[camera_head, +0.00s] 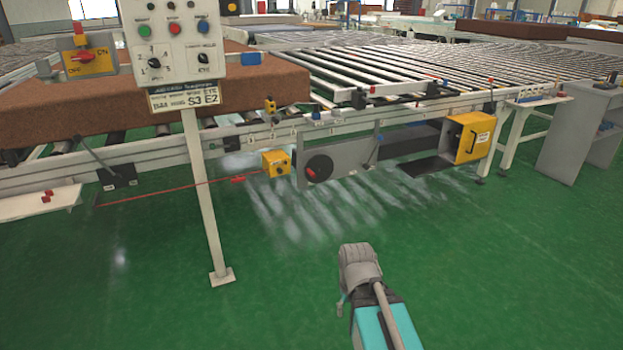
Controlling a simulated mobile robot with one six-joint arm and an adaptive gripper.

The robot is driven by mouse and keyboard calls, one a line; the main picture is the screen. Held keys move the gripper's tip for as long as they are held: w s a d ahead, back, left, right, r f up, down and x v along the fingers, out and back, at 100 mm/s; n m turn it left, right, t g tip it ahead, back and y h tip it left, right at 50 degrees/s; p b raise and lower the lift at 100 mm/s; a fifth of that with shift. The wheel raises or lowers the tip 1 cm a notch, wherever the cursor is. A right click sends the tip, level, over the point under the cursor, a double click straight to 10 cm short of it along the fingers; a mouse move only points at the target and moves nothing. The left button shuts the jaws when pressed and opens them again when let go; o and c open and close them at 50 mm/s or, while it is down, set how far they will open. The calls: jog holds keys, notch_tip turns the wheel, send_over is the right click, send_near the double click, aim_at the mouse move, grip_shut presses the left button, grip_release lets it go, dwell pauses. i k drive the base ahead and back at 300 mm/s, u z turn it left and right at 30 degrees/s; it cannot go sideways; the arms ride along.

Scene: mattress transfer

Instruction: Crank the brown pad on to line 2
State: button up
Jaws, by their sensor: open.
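The brown pad (255,82) is a thick, flat block on the roller line at left. Its right end lies near the start of the pale rollers (430,62) at right. A black disc with a red knob (318,168), which looks like a hand crank, sits on a grey plate below the conveyor frame. I cannot tell which rollers are line 2. My grey and teal arm (385,310) rises from the bottom edge, in front of the conveyor and apart from it. No gripper fingers can be made out.
A post-mounted control panel (175,45) with buttons and dials stands at left, hiding part of the pad. A red cord (170,192) runs to a yellow box (276,163). A yellow cabinet (470,137) hangs at right. The green floor in front is clear.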

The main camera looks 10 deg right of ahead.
aim_at(318, 169)
jog(key=u, duration=0.1)
jog(key=i, duration=0.95)
jog(key=z, duration=0.05)
